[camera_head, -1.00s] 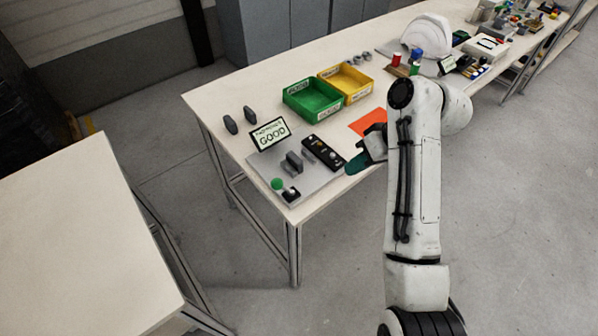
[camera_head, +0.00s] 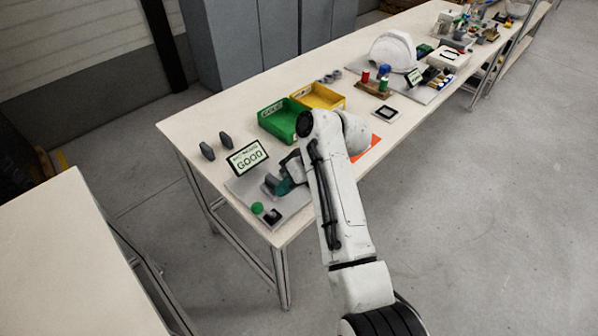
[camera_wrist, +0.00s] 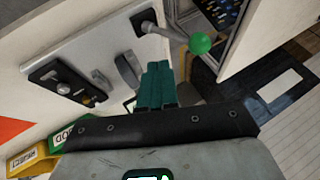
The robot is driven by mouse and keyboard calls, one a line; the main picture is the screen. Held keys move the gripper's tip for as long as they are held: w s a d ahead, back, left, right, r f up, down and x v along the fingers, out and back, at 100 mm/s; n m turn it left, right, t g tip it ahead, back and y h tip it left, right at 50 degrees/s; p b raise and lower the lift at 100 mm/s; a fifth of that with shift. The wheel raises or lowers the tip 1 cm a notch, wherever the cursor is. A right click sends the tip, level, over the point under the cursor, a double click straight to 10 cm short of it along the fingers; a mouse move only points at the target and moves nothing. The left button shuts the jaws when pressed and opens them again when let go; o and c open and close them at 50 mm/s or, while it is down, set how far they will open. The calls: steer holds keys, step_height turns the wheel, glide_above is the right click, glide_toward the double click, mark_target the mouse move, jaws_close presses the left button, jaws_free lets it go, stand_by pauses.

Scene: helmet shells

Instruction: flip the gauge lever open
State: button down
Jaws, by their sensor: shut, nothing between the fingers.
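The gauge plate (camera_head: 240,187) is a grey base at the near-left table corner. The gauge lever is a short rod with a green ball knob (camera_head: 257,208) beside a dark pivot (camera_head: 272,215). In the wrist view the rod (camera_wrist: 172,33) runs from the pivot (camera_wrist: 145,22) to the green ball (camera_wrist: 200,43). A grey upright block (camera_head: 272,184) stands on the plate, also in the wrist view (camera_wrist: 127,70). My gripper (camera_head: 284,187), with teal fingers (camera_wrist: 158,66), is shut and empty over the plate, beside the block. The knob is apart from the fingertips.
A dark button panel (camera_wrist: 68,82) lies on the plate, largely hidden in the head view. Green (camera_head: 281,122) and yellow (camera_head: 319,97) bins stand farther back. Two dark grey pieces (camera_head: 216,145) stand left of the sign.

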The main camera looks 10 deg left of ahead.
steer(key=shift+s+a+f+p, duration=0.1)
steer(key=shift+s+a+p, duration=0.2)
steer(key=shift+s+a, duration=0.7)
steer(key=shift+w, duration=0.1)
steer(key=shift+s+a+f+t+h+p, duration=0.2)
steer(key=shift+s+a+t+h+p, duration=0.35)
steer(key=shift+s+a+p, duration=0.4)
